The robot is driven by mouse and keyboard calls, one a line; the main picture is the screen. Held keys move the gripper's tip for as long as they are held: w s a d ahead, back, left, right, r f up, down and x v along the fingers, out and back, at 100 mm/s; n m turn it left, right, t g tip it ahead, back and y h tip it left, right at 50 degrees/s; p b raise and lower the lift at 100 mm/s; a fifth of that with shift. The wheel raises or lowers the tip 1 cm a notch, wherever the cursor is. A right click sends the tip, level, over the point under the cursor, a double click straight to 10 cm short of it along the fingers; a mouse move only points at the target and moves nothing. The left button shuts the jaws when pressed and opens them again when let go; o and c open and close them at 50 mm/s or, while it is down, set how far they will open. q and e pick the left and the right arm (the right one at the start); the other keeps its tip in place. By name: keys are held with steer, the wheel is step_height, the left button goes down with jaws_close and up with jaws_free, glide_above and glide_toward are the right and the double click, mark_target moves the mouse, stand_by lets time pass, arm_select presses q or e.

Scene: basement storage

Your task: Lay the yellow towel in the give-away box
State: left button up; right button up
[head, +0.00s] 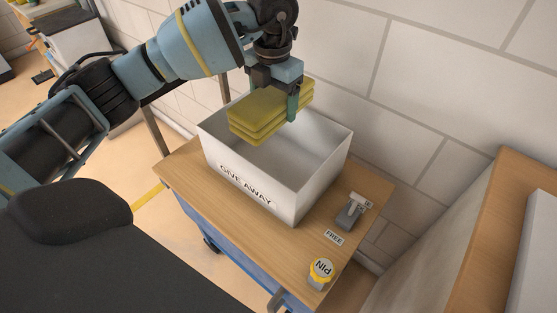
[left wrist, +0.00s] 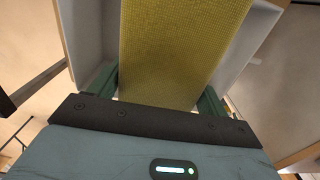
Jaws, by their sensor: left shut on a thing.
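The yellow towel (head: 265,112) is folded in layers and hangs level over the mouth of the give-away box. The box (head: 310,185) is white, open at the top, and marked GIVE AWAY on its front. My left gripper (head: 275,100) is shut on the towel from above. In the left wrist view the towel (left wrist: 180,50) fills the middle between the fingers of the gripper (left wrist: 160,88), and white box walls (left wrist: 262,35) show on both sides. The part of the box floor below the towel is hidden. My right gripper is not in view.
The box stands on a wooden-topped cart (head: 210,205). A block wall (head: 440,80) is behind, and a wooden cabinet (head: 500,200) stands at right.

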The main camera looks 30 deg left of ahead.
arm_select(q)
steer(key=shift+s+f, duration=0.1)
steer(key=shift+f, duration=0.25)
step_height(320, 180, down, 12)
steer(key=shift+b, duration=0.85)
steer(key=shift+f+b, duration=0.4)
steer(key=shift+f, duration=2.25)
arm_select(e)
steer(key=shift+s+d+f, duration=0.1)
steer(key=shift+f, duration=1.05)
arm_select(q)
steer(key=shift+f, duration=0.1)
steer(key=o, duration=1.1)
